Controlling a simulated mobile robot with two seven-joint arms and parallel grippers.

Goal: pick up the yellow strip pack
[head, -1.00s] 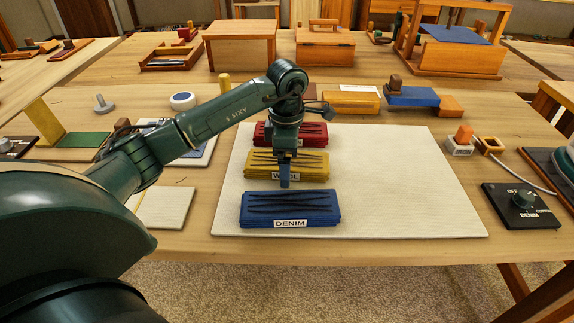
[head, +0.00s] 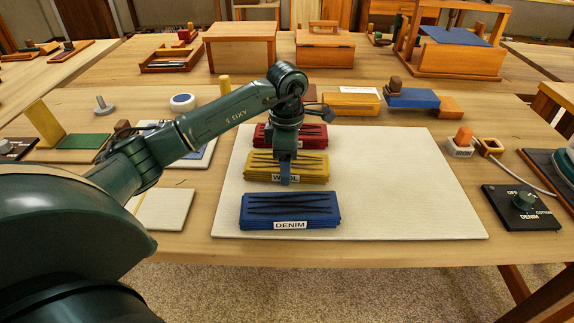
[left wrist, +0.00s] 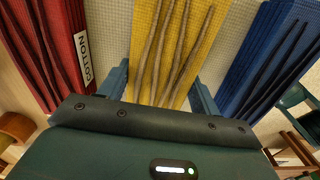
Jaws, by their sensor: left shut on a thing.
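The yellow strip pack (head: 263,168), a stack with dark strips on top and a label partly hidden by my gripper, lies on the white mat (head: 400,190) between the red and blue packs. My left gripper (head: 286,178) points down at the yellow pack. In the left wrist view, the yellow pack (left wrist: 172,45) runs between the two fingers of my left gripper (left wrist: 162,85), one at each long side. The gripper is shut on it. I see no clear gap between pack and mat. My right gripper is not in view.
The red pack (head: 312,136), labelled COTTON in the wrist view, lies behind. The blue DENIM pack (head: 290,205) lies in front. The mat's right half is clear. A black dial box (head: 522,205) sits at the right, wooden boxes (head: 240,48) at the back.

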